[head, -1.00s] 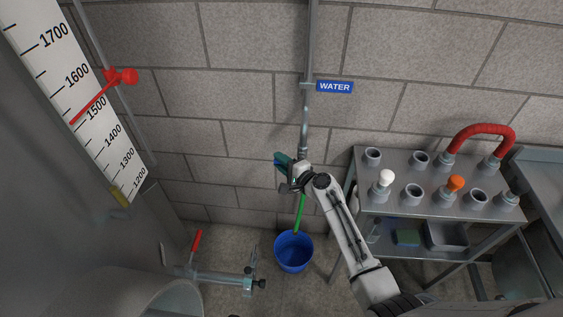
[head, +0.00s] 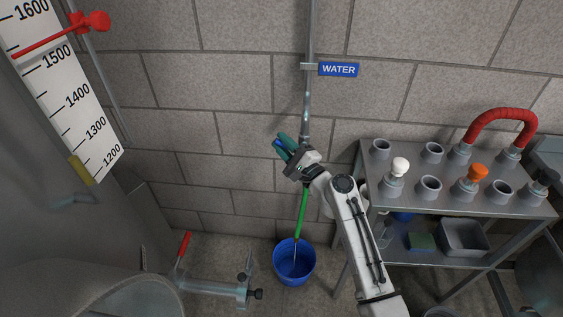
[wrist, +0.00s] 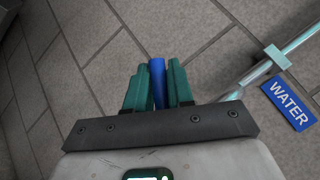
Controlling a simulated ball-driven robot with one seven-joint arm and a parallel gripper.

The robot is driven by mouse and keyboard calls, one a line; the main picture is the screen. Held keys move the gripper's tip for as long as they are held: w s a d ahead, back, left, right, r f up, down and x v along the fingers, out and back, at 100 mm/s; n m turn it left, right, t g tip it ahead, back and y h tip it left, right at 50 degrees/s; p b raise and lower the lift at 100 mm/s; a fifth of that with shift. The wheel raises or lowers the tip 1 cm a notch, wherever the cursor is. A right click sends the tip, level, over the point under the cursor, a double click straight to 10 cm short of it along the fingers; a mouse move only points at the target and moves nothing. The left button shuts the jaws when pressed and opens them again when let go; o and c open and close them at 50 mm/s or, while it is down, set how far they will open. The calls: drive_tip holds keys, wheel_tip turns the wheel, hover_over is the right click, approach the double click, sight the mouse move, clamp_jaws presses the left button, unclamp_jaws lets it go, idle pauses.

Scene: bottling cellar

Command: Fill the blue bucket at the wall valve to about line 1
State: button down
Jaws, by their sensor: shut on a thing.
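The blue bucket (head: 277,262) stands upright on the floor by the wall, below my gripper. A green hose (head: 302,212) hangs down to its mouth. A thin pale streak, which looks like water, runs from the hose end into the bucket. The level and the line marks cannot be made out. My gripper (head: 284,145) is at the wall pipe (head: 307,100) under the WATER sign (head: 338,69). Its teal fingers are shut on a blue handle, seen between them in the wrist view (wrist: 158,84). The valve body is hidden behind my gripper.
A steel rack (head: 385,210) with several grey sockets, plugs and a red hose (head: 500,118) stands at the right. A large tank with a scale (head: 75,95) is at the left. A pipe with a red lever (head: 184,243) sits low beside the bucket.

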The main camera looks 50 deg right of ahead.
drive_tip(key=shift+s+d+r+m+t+h+b, duration=0.2)
drive_tip(key=shift+m+t+h+b, duration=0.3)
drive_tip(key=shift+b, duration=0.55)
drive_tip(key=shift+s+d+r+m+t+h+b, duration=0.1)
drive_tip(key=shift+s+m+t+b, duration=0.1)
drive_tip(key=shift+m+b, duration=0.7)
drive_tip(key=shift+r+h+b, duration=0.3)
drive_tip(key=shift+r+b, duration=0.05)
drive_tip(key=shift+b, duration=0.5)
drive_tip(key=shift+s+d+r+m+t, duration=0.1)
drive_tip(key=shift+m+t, duration=0.2)
drive_tip(key=c, duration=1.1)
unclamp_jaws()
drive_tip(key=shift+s+f, duration=0.3)
drive_tip(key=shift+s, duration=0.05)
drive_tip(key=b+v, duration=0.2)
drive_tip(key=v, duration=0.8)
drive_tip(key=shift+r, duration=0.2)
